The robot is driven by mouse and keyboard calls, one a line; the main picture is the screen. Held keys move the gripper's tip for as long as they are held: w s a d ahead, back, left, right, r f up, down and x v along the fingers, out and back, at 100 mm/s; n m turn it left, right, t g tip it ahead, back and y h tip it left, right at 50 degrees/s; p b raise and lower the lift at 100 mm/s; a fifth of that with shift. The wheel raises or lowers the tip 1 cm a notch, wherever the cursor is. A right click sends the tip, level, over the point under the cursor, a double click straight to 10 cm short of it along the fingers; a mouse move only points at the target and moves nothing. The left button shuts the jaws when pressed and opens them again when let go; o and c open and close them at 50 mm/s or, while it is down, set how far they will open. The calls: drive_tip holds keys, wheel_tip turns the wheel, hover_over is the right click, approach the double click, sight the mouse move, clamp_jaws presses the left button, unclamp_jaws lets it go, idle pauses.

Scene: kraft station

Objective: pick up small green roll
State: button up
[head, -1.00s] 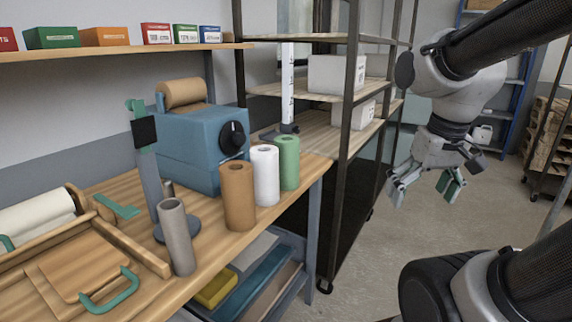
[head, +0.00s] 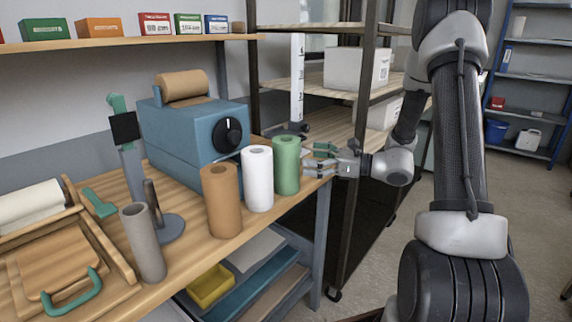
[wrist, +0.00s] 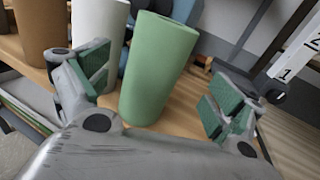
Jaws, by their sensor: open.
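The small green roll (head: 286,164) stands upright on the wooden table near its right edge, at the right end of a row of rolls. In the wrist view the green roll (wrist: 158,70) stands between my two finger pads, with a gap to the right pad and a smaller one to the left. My gripper (head: 318,158) is open and level, coming in from the right at the roll's side. In the wrist view my gripper (wrist: 158,88) shows green pads on both fingers. The roll's lower end is close to the gripper body. I cannot tell if anything touches.
A white roll (head: 258,178) stands close to the left of the green one, with a brown roll (head: 221,200) beyond it. A blue machine (head: 196,132) stands behind. A metal shelf rack (head: 345,200) stands at the right, and a grey tube (head: 143,243) stands front left.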

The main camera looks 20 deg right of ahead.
sight(286, 152)
drive_tip(key=shift+m, duration=0.3)
drive_tip(key=x, duration=0.5)
drive_tip(key=r+x, duration=0.1)
drive_tip(key=x, duration=0.2)
drive_tip(key=shift+s, duration=0.1)
drive_tip(key=c, duration=1.5)
